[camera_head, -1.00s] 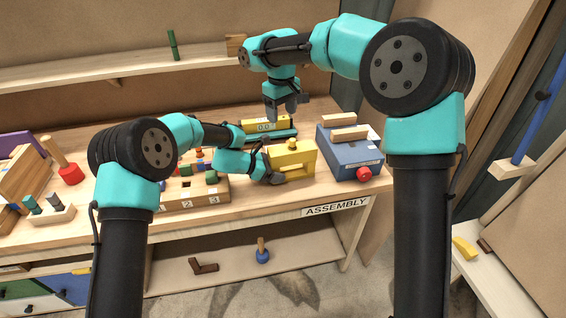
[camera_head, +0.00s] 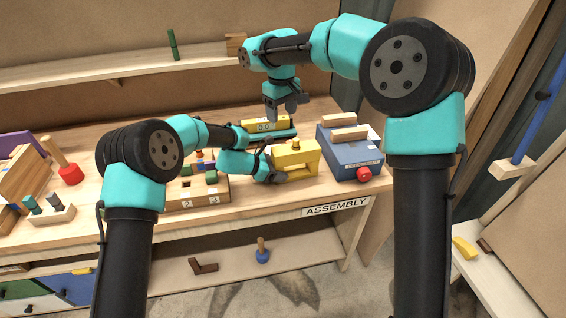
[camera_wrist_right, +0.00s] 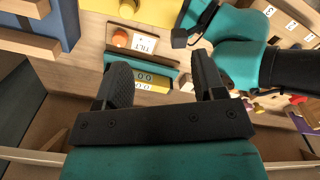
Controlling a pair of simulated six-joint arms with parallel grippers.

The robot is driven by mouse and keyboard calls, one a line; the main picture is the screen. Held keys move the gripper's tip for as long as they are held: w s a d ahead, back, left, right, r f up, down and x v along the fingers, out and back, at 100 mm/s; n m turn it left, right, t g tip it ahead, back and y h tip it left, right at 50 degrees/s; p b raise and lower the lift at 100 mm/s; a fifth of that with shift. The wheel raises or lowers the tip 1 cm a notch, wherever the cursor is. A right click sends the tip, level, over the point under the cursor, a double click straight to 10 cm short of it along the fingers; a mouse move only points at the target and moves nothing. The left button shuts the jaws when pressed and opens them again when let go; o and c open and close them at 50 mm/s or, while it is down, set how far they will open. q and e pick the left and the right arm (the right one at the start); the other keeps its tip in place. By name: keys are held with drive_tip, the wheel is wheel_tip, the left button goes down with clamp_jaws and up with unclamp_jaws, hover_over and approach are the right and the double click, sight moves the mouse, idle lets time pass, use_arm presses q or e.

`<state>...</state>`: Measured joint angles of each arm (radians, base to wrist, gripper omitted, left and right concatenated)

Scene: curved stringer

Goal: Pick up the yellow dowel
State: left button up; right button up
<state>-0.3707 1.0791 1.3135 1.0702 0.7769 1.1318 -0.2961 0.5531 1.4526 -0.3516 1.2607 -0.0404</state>
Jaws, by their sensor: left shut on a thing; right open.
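I cannot make out a separate yellow dowel in these frames. My left gripper (camera_head: 271,175) is low at the left side of the yellow block (camera_head: 297,172) on the bench. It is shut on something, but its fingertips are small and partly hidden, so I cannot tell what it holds. The yellow block has a yellow knob (camera_head: 295,144) on top. My right gripper (camera_head: 285,112) is open and empty above the yellow scale. Its two black fingers (camera_wrist_right: 160,84) show apart in the right wrist view, with the scale's display (camera_wrist_right: 145,80) beyond them.
The scale (camera_head: 266,125) stands behind the yellow block. A blue box (camera_head: 349,161) with two wooden bars is at right. A numbered wooden tray (camera_head: 208,198) is close to my left arm. A curved yellow piece (camera_head: 464,248) lies on the side shelf.

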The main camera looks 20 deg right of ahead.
drive_tip(key=shift+c, duration=0.9)
drive_tip(key=n, duration=1.6)
hover_over(297, 139)
drive_tip(key=shift+s+r, duration=0.1)
drive_tip(key=shift+f, duration=3.4)
drive_tip(key=shift+f, duration=0.1)
